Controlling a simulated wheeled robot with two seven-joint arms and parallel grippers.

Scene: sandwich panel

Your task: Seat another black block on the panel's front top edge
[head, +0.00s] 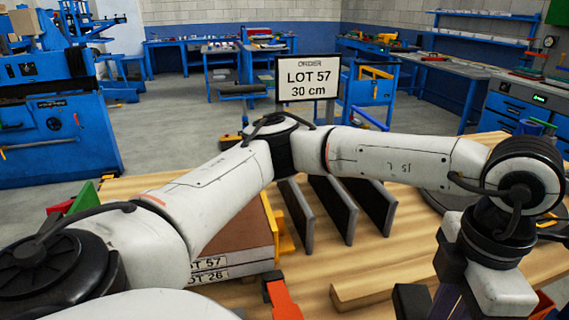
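The stacked panels (240,232) lie on the wooden table, brown on top, with front labels reading "LOT 57" and "LOT 26". My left arm covers much of their left and back parts. That arm crosses the view from the left, and its wrist hangs at the right. My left gripper (468,280) points down at the lower right, right of the panels and apart from them. Its fingertips are not clear and it is cut by the bottom edge. A dark blocky shape (411,301) shows beside it; I cannot tell whether it is a black block or a finger. My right gripper is not in view.
A yellow bracket (284,235) is at the panels' right side. An orange-red tool (283,299) and a wooden bar (385,284) lie in front. An order sign (307,78) reads "LOT 57 30 cm".

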